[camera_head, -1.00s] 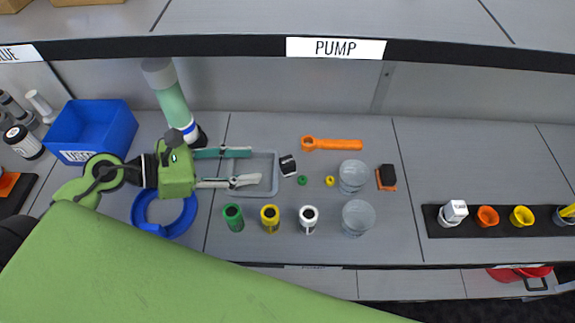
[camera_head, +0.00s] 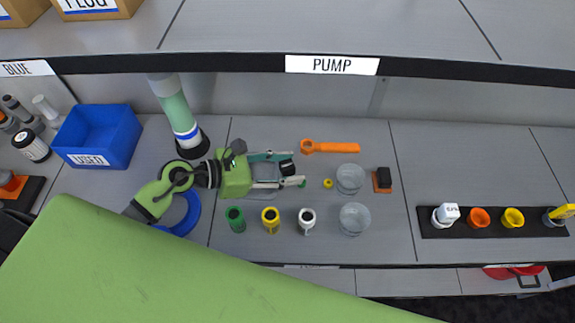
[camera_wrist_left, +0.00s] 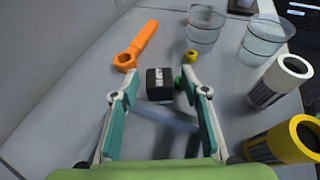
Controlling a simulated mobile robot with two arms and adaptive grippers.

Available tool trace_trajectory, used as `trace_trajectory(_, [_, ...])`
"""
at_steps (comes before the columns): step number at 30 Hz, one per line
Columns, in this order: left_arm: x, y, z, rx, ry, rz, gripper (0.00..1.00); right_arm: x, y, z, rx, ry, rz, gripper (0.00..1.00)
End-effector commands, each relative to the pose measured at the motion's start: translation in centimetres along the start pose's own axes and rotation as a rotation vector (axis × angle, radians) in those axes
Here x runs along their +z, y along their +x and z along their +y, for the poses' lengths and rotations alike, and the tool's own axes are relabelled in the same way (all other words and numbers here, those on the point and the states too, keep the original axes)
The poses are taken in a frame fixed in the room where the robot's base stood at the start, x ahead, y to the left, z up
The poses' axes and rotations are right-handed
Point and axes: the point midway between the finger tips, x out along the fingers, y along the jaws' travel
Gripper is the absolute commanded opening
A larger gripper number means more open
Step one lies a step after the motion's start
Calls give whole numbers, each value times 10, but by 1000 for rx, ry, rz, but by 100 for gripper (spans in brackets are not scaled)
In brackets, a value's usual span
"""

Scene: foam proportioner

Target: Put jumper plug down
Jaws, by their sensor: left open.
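A small black block with a white label, which I take for the jumper plug (camera_head: 287,169), is on the grey worktop at the right end of a shallow grey tray. My left gripper (camera_head: 296,168) is open, its fingers pointing right, one on each side of the block. In the left wrist view the block (camera_wrist_left: 159,84) lies between the spread fingertips, with gaps on both sides, so nothing is gripped. The gripper covers most of the tray, and its pale edge (camera_wrist_left: 165,118) shows between the fingers. My right gripper is not in view.
A small green ring (camera_wrist_left: 179,82) lies by the right fingertip, a yellow ring (camera_head: 328,183) further right. An orange wrench (camera_head: 330,146) lies behind. Green (camera_head: 235,219), yellow (camera_head: 270,220) and white (camera_head: 307,221) cylinders stand in front. Glass beakers (camera_head: 350,179) stand right.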

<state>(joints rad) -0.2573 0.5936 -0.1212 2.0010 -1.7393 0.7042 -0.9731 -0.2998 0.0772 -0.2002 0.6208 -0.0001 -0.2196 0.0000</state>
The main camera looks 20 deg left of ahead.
Motion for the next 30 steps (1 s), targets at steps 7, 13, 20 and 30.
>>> trace_trajectory(7, [-1,4,0,0,1,1,42,0,0,0,0,0,0,38])
trace_trajectory(13, [-1,3,0,0,1,1,0,0,0,0,1,0,-1,38])
trace_trajectory(20, [0,3,0,0,1,0,0,1,0,3,3,-1,-2,38])
trace_trajectory(30, [16,-3,0,0,5,-1,0,2,3,4,4,-1,-2,38])
